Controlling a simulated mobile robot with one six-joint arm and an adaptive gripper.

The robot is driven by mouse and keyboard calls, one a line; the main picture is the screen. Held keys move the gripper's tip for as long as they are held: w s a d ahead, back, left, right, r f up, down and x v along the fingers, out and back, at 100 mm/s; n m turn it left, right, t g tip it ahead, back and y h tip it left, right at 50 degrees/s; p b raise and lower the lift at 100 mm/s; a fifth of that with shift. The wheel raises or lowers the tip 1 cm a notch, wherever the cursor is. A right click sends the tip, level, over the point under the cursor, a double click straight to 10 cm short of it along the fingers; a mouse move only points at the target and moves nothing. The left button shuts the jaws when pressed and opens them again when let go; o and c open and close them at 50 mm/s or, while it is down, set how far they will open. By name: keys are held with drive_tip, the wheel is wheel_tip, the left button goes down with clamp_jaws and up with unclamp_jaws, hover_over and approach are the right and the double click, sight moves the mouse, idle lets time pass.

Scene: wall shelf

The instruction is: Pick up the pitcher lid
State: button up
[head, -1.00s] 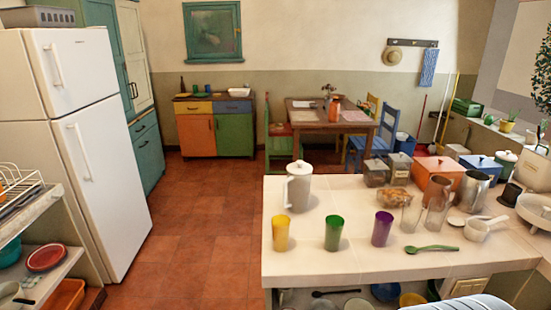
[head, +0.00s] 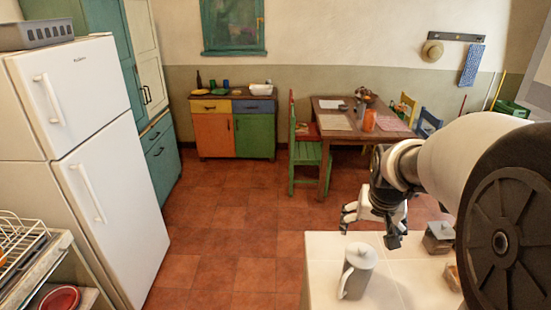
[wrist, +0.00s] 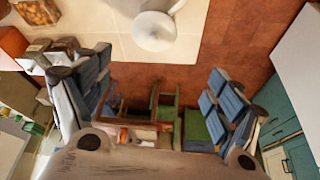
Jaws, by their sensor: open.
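In the wrist view the lid (wrist: 154,31) shows from above as a whitish disc at the top of the picture. My gripper (head: 370,224) is open and empty, above and beyond the pitcher in the head view, apart from it. In the wrist view my gripper (wrist: 155,100) has its blue-grey padded fingers spread wide, with the lid beyond them, not between them.
The white counter (head: 327,248) also holds a dark-lidded canister (head: 438,238) to the right of the pitcher. My arm hides much of the counter's right side. A wooden table (head: 345,130) with chairs stands behind. A white fridge (head: 105,170) is at left, and the tiled floor between is clear.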

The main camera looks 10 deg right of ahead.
sight(363, 249)
drive_tip(key=shift+o, duration=1.1)
drive_tip(key=x, duration=0.4)
drive_tip(key=b+x, duration=0.1)
drive_tip(key=x, duration=0.2)
drive_tip(key=d+b+x, duration=0.1)
drive_tip(key=x, duration=0.3)
drive_tip(key=shift+w+d+f, duration=0.1)
drive_tip(key=shift+w+f, duration=0.05)
drive_tip(key=shift+f, duration=0.1)
drive_tip(key=shift+d+b+x, duration=0.15)
drive_tip(key=shift+b+x, duration=0.05)
drive_tip(key=shift+x, duration=1.3)
drive_tip(key=shift+d+b+x, duration=0.1)
drive_tip(key=shift+b+x, duration=0.1)
drive_tip(key=shift+x, duration=1.35)
drive_tip(key=shift+r, duration=0.15)
drive_tip(key=shift+c, duration=0.6)
drive_tip(key=c, duration=0.8)
